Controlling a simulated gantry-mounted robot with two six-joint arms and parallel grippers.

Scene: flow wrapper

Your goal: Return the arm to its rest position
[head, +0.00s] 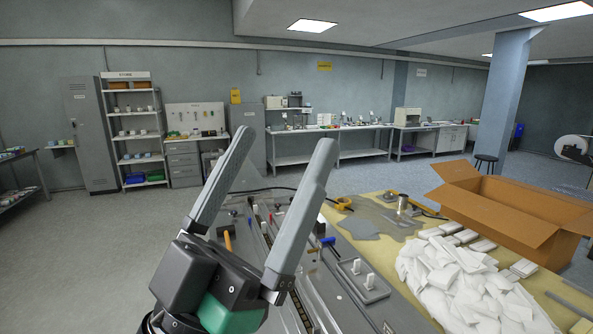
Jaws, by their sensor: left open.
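My left gripper (285,160) is large in the head view, left of centre, with its two long grey fingers spread apart and pointing up. It is open, and nothing shows between the fingers. It stands in front of the flow wrapper (330,285) and hides part of it. My right gripper is not in the head view.
An open cardboard box (505,235) stands on the right. A heap of white packets (455,285) lies on the yellowish table (375,250) in front of it. Tools and a metal cylinder (402,203) lie farther back. Open floor (60,260) lies to the left.

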